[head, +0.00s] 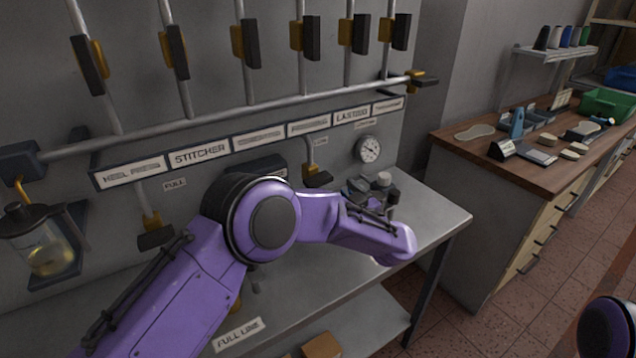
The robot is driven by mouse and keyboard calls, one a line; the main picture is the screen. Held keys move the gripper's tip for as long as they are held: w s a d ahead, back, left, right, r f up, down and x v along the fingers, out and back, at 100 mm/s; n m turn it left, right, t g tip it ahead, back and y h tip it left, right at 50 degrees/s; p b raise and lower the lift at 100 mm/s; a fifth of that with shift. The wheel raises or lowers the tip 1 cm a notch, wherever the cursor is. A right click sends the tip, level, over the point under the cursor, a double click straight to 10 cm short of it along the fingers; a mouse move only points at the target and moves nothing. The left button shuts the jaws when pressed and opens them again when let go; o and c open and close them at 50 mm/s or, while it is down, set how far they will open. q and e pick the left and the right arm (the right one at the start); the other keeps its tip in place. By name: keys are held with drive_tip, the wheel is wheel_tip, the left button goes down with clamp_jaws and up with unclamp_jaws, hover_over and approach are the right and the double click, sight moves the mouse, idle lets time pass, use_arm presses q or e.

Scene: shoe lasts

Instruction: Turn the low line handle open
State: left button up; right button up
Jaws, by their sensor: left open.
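A black valve handle with a yellow fitting (316,177) hangs on a short grey pipe below a small label (320,140) that seems to read LOW. The handle looks roughly level. My left arm reaches across the bench, and my left gripper (374,190) is open, to the right of this handle and apart from it, in front of the panel. Its fingertips are small and partly hidden by my wrist. A similar black handle (155,237) hangs at the left by a FULL label (174,184). My right gripper is out of the frame.
A long grey pipe (270,104) with several black handles above it runs over a row of name signs. A wooden workbench (480,150) stands further right.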

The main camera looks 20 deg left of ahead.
sight(322, 182)
use_arm(q)
drive_tip(key=p+x, duration=0.2)
drive_tip(key=x, duration=0.7)
drive_tip(key=shift+a+r, duration=0.15)
drive_tip(key=shift+a, duration=0.1)
